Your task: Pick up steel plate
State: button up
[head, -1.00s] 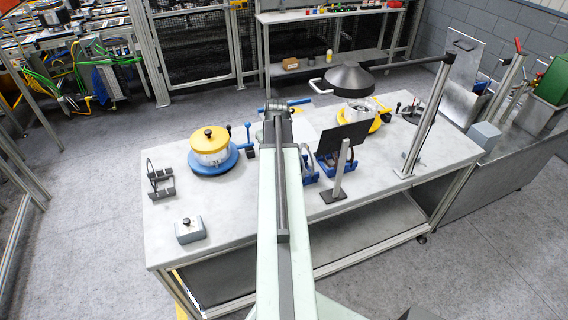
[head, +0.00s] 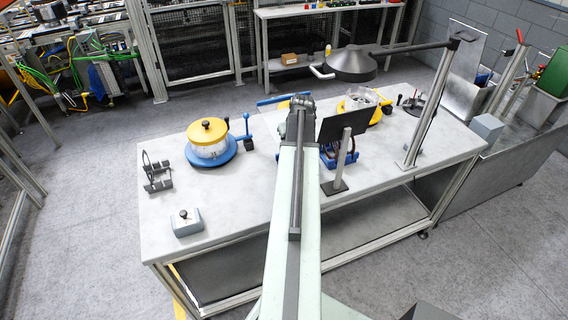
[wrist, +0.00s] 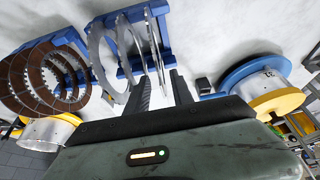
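Steel plates (wrist: 107,62) are thin grey rings standing on edge in a blue rack (wrist: 128,70), at the top centre of the wrist view. My gripper (wrist: 160,88) is open, its two dark fingers apart and pointing at the rack. The lower edge of the rightmost plates lies close to the gap between the fingers; I cannot tell whether any plate is between them. In the head view my arm hides the gripper and most of the racks.
Brown toothed rings (wrist: 45,80) stand left of the steel plates. A yellow-lidded housing on a blue base (head: 208,140) stands on the table (head: 230,213). A dark panel (head: 344,123) on a post and a lamp-like hood (head: 351,64) stand right of my arm.

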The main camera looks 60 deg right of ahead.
jog(key=b+x, duration=0.3)
jog(key=x, duration=0.1)
jog(key=shift+w+a+f, duration=0.1)
jog(key=shift+w+f, duration=0.05)
jog(key=shift+f, duration=0.15)
jog(key=shift+r, duration=0.2)
grip_shut()
dwell(0.8)
